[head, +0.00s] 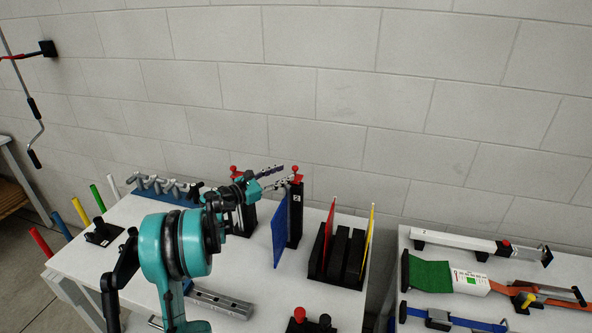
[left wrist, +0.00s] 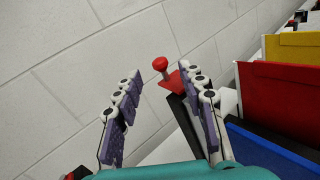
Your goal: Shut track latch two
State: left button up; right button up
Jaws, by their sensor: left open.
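Track latch two (head: 297,180) is a red lever with a round knob on top of a black post (head: 295,220), which bears a small white label that seems to read 2. In the left wrist view the red knob (left wrist: 160,64) stands up from its red base, seen between and beyond my fingertips. My left gripper (head: 288,175) is open and empty, its fingers reaching right toward the post top. In the left wrist view its two purple-padded fingers (left wrist: 161,75) are spread apart; contact with the knob cannot be told. My right gripper is not in view.
Another red-topped post (head: 234,171) stands left, partly behind my arm. A blue panel (head: 280,236) stands in front of the labelled post. A black rack (head: 341,258) with red and yellow panels is to the right. The block wall (head: 330,90) is behind.

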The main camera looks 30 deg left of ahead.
aim_at(295, 170)
pick_arm(q)
jog(key=x, duration=0.6)
jog(key=shift+b, duration=0.4)
grip_shut()
